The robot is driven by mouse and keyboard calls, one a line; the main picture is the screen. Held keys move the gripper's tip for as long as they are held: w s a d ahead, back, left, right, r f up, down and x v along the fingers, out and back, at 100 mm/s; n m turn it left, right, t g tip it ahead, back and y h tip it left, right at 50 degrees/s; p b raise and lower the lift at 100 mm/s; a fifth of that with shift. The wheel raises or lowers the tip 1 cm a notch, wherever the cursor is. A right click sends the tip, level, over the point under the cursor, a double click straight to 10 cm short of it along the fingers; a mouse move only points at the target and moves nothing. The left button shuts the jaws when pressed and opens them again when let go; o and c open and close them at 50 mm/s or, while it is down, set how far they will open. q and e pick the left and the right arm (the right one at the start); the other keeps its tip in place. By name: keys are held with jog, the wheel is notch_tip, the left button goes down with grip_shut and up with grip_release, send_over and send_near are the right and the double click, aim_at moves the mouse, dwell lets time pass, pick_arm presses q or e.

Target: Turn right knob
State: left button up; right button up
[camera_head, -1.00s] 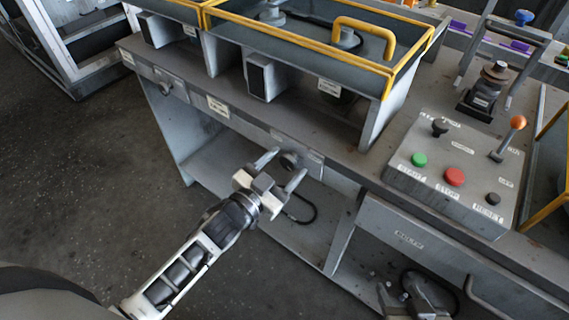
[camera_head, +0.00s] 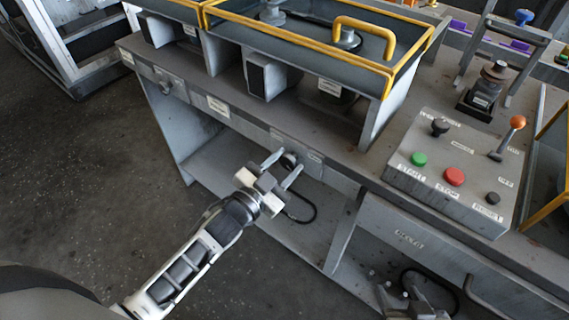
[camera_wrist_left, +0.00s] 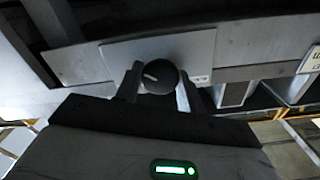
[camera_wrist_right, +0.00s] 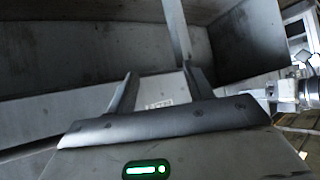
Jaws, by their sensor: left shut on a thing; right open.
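The right knob (camera_head: 288,160) is a dark round knob with a light pointer mark, on a grey plate on the bench's front edge. In the left wrist view the knob (camera_wrist_left: 160,77) sits between my two fingers. My left gripper (camera_head: 280,166) is shut on it, one finger on each side; the fingers partly hide it in the head view. My right gripper (camera_wrist_right: 158,88) is open and empty, facing grey bench panels. In the head view it shows low at the right, partly cut off by the bottom edge.
Another knob (camera_head: 165,88) is further left on the bench front (camera_head: 218,107). A control box (camera_head: 455,180) with green, red and black buttons and an orange-topped lever stands on the right. A yellow-rimmed tray (camera_head: 300,35) is above. Dark floor lies free at left.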

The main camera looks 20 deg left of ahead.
pick_arm(q)
jog(key=m, duration=0.6)
dwell(0.6)
jog(key=o, duration=1)
jog(key=shift+c, duration=0.2)
jog(key=b+v, duration=0.2)
jog(key=v, duration=1.4)
